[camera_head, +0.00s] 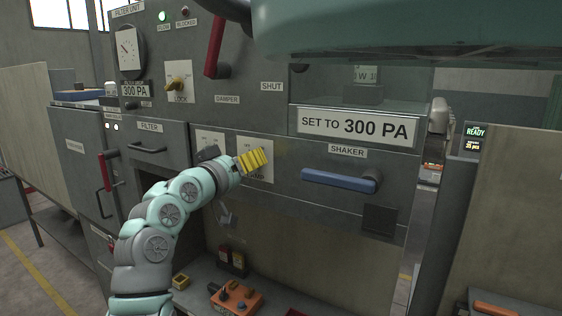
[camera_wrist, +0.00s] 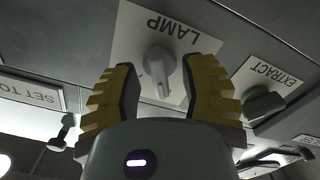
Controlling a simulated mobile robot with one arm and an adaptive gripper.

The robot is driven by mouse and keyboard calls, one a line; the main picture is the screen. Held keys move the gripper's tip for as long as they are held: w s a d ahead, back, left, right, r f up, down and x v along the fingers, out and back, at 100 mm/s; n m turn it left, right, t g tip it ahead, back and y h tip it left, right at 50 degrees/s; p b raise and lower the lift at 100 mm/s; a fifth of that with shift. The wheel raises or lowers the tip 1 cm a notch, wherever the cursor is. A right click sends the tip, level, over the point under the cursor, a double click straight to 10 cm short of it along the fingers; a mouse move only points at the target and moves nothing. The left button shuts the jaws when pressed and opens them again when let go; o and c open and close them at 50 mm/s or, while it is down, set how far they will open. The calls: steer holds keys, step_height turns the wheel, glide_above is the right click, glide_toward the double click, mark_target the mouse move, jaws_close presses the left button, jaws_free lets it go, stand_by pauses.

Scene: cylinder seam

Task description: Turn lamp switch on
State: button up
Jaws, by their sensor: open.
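The lamp switch (camera_wrist: 158,72) is a pale grey knob with a lever on a white plate labelled LAMP (camera_wrist: 187,32), upside down in the wrist view. My gripper (camera_wrist: 160,80) is open, with one yellow ridged finger on each side of the switch. I cannot tell whether either finger touches it. In the head view my gripper (camera_head: 255,161) is in front of the lamp plate (camera_head: 262,145) and hides the switch.
The dark green EXTRACT switch (camera_wrist: 263,102) is close beside the lamp plate. In the head view, the blue SHAKER handle (camera_head: 340,181) is to the right, the red damper lever (camera_head: 215,45) above, and a shelf with an orange box (camera_head: 237,299) below.

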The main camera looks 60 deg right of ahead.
steer(key=shift+o, duration=0.4)
steer(key=shift+d, duration=0.1)
jaws_close()
